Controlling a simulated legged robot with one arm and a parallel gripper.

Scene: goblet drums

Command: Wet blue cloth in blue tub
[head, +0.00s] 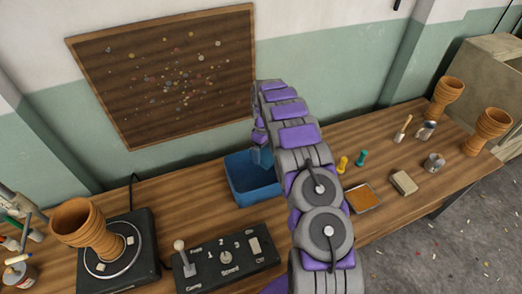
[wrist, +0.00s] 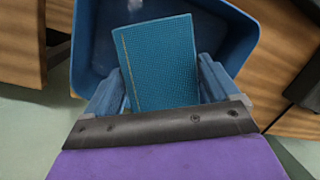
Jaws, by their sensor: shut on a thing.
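The blue tub (head: 240,192) stands on the wooden bench against the wall, left of my arm in the head view. In the wrist view its blue wall (wrist: 246,32) frames the top and sides. The blue cloth (wrist: 158,62) is a flat, textured rectangle with a pale stitched line along its left side. My gripper (wrist: 163,88) is shut on the cloth, with one blue finger at each side. In the head view my gripper (head: 262,157) is at the tub's back rim, partly hidden by my arm. I cannot tell whether the cloth touches the tub's floor or is wet.
A black control box (head: 228,262) with a lever stands in front of the tub. A turntable (head: 118,252) bearing a clay goblet drum (head: 85,228) is at left. A tray with orange contents (head: 362,198), a sponge-like block (head: 404,182) and more drums (head: 487,132) are at right.

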